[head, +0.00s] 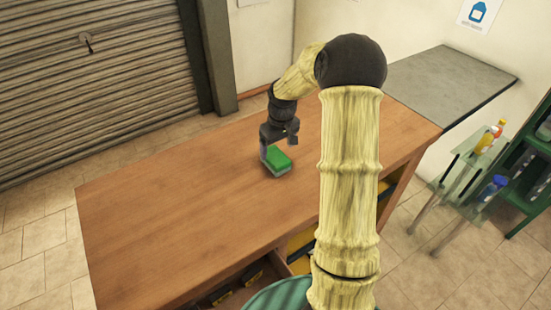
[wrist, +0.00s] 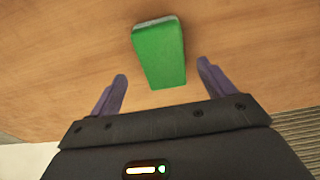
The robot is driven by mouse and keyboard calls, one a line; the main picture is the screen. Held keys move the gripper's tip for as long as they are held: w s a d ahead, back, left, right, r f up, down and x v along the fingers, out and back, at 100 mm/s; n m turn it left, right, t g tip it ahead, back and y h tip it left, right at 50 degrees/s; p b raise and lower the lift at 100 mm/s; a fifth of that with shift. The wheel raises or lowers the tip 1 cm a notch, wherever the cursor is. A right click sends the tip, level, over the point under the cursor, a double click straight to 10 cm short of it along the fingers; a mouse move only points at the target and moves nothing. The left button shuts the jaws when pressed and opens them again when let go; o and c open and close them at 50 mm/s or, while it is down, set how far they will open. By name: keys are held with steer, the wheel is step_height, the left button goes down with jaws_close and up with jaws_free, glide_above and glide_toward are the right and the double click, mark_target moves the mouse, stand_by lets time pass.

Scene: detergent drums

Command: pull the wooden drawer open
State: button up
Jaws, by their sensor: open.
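My gripper (head: 277,146) is low over the wooden bench top, open and with nothing clasped. In the wrist view its two purple-grey fingers (wrist: 162,70) stand apart, with a green block between and just beyond their tips. I cannot tell if they touch it. The wooden drawer cannot be made out clearly. The near side of the bench (head: 160,225) shows dark openings with yellow and dark things in them, partly hidden by my arm and a green round shape at the bottom edge. The gripper is away from that side, over the top.
The green block (head: 279,158) with a pale grey side lies on the bench top. The rest of the top is largely clear. A grey counter (head: 450,80) stands behind at right. A glass-topped stand (head: 466,165) with bottles and a green rack (head: 520,185) are at right.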

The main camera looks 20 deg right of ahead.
mark_target(275, 155)
steer(key=shift+a+f+p, duration=0.2)
steer(key=shift+f+p, duration=0.45)
steer(key=shift+p, duration=0.05)
steer(key=shift+w+a+f+p, duration=0.15)
steer(key=shift+f+p, duration=0.1)
steer(key=shift+f, duration=0.4)
steer(key=shift+w+d+f+p, duration=0.15)
steer(key=shift+f+p, duration=0.1)
steer(key=shift+f, duration=0.4)
steer(key=shift+w+a+f+p, duration=0.15)
steer(key=shift+f+p, duration=0.1)
steer(key=shift+f, duration=0.4)
steer(key=shift+s, duration=0.1)
steer(key=shift+r, duration=0.1)
steer(key=c, duration=1.2)
steer(key=shift+o, duration=0.2)
step_height(275, 155, up, 10)
steer(key=b, duration=0.3)
